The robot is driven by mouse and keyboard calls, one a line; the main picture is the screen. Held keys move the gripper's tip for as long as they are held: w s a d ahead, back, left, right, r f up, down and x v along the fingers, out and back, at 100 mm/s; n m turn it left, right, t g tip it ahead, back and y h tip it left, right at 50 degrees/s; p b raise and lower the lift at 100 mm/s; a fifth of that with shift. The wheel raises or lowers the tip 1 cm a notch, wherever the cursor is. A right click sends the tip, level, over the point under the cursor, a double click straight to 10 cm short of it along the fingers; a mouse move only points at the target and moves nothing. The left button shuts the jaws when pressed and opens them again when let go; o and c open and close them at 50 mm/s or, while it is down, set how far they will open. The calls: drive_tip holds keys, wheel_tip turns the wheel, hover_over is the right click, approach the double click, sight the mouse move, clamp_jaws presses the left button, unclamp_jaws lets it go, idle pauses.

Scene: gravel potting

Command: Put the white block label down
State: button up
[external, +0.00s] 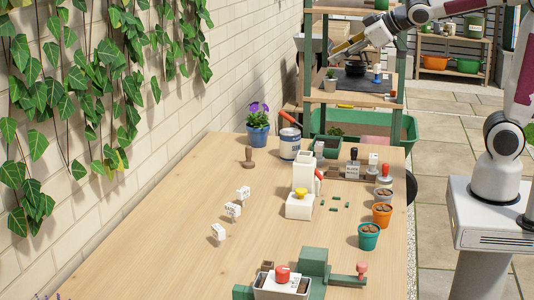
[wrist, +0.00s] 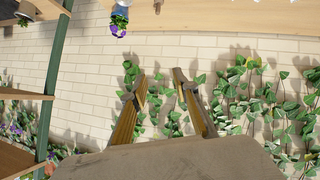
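My gripper (external: 336,52) is raised at the upper right in the external view, well away from the tabletop and in front of the shelf unit. In the wrist view its two fingers (wrist: 158,82) stand apart with nothing between them. Three small white block labels with dark markings stand in a row on the left half of the wooden table: a near one (external: 218,232), a middle one (external: 233,210) and a far one (external: 243,192). Another white block with dark lettering (external: 352,170) is at the right rear of the table. No label is in my gripper.
The table (external: 160,235) is clear on its left. A white dispenser-like block (external: 300,207), green pieces, orange (external: 382,215) and teal (external: 369,237) pots, a blue flowerpot (external: 258,135) and a tin (external: 290,147) stand on it. The shelf unit (external: 330,97) is behind; ivy covers the wall.

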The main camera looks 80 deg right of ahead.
drive_tip(key=s+a+f+g+y, duration=0.1)
drive_tip(key=s+a+f, duration=0.2)
drive_tip(key=s, duration=0.5)
drive_tip(key=s+a+f+g+y, duration=0.1)
drive_tip(key=s+a+f+g, duration=0.1)
drive_tip(key=s, duration=0.7)
drive_tip(key=s+a+f+g+y, duration=0.1)
drive_tip(key=s+a+f+g, duration=0.1)
drive_tip(key=s+a+f, duration=0.2)
drive_tip(key=s+f, duration=0.2)
drive_tip(key=s, duration=0.2)
drive_tip(key=shift+s+m, duration=0.15)
drive_tip(key=shift+m, duration=0.25)
drive_tip(key=shift+a, duration=0.1)
